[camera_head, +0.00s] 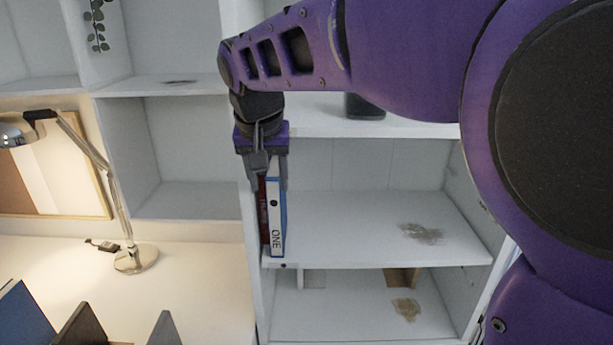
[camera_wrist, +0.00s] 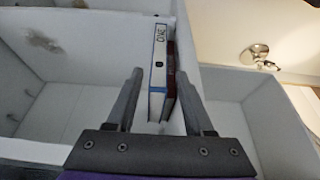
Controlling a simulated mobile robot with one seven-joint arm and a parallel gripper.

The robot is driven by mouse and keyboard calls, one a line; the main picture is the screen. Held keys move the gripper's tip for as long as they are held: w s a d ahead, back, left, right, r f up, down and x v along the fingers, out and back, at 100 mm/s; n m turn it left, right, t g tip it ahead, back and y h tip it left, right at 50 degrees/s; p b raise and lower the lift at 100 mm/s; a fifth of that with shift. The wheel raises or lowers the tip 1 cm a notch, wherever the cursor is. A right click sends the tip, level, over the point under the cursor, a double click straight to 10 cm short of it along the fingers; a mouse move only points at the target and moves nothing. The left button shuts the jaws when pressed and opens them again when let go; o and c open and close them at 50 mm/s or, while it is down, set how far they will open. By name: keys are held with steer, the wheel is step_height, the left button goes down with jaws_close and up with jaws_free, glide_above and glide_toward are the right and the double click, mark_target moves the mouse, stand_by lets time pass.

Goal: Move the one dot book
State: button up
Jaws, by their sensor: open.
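The one dot book (camera_head: 277,220) is a white binder with blue edges, a black dot and the word ONE on its spine. It stands upright at the left end of a shelf, and it also shows in the wrist view (camera_wrist: 158,65). A dark red book (camera_head: 263,215) stands directly to its left. My gripper (camera_head: 268,178) points down over the tops of both books, open. In the wrist view the fingers (camera_wrist: 160,74) are spread on either side of the pair, and I cannot tell whether they touch either book.
The shelf (camera_head: 350,225) is clear right of the books, apart from a brownish patch (camera_head: 421,233). A side panel stands close on their left. A dark object (camera_head: 365,107) is on the shelf above. A lamp (camera_head: 135,258) stands on the desk at left.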

mark_target(274, 216)
steer(key=x, duration=1.1)
steer(key=shift+f+b, duration=0.15)
steer(key=shift+b, duration=0.2)
jaws_close()
stand_by(0.8)
